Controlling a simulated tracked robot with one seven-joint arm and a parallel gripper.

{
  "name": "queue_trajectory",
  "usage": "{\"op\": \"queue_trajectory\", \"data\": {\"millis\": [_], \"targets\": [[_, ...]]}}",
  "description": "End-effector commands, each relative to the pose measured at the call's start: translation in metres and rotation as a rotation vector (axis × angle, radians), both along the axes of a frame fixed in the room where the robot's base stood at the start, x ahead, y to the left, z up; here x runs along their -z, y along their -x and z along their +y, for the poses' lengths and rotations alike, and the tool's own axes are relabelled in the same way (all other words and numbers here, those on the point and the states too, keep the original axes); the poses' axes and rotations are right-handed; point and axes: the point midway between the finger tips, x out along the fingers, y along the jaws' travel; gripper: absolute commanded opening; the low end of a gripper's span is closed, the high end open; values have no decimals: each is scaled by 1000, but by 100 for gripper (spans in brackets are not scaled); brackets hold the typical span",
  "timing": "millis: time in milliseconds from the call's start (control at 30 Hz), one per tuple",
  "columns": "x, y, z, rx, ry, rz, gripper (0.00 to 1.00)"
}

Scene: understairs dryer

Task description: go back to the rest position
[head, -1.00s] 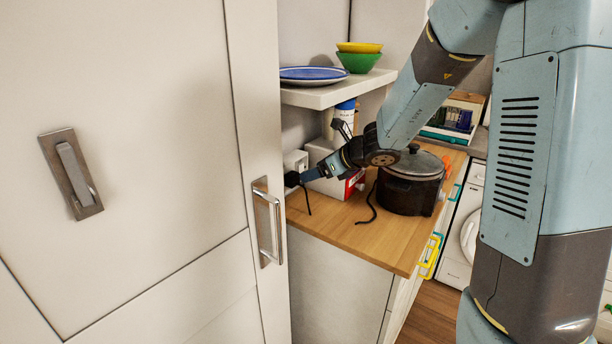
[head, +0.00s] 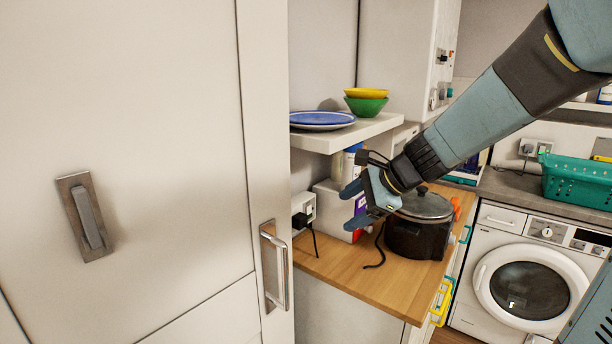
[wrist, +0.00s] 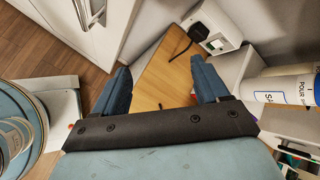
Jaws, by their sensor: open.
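My gripper (head: 354,203) is in the air over the wooden worktop, in front of the slow cooker and a white box. In the wrist view my gripper (wrist: 160,88) has its two blue fingers spread apart, with only bare worktop (wrist: 162,75) showing between them. It is open and empty. A black plug (head: 300,220) sits in the white wall socket (head: 304,206), left of my gripper and apart from it. Its black cord hangs down onto the worktop. The plug (wrist: 199,30) also shows at the top of the wrist view.
The slow cooker (head: 418,236) stands on the worktop (head: 340,262). A shelf (head: 340,136) with blue plates (head: 322,119) and bowls (head: 366,104) is just above my gripper. A tall cabinet (head: 165,160) stands at left. A washing machine (head: 528,285) and teal basket (head: 578,181) are at right.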

Motion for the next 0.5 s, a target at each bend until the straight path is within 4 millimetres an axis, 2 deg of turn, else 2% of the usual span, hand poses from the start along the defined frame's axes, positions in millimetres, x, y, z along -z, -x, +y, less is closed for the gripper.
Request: {"op": "queue_trajectory", "data": {"millis": [33, 200, 500], "targets": [[-7, 14, -4, -69, 63, -51, 74], [-18, 57, -23, -303, 293, -197, 74], [-32, 126, -71, -700, 721, -398, 74]]}}
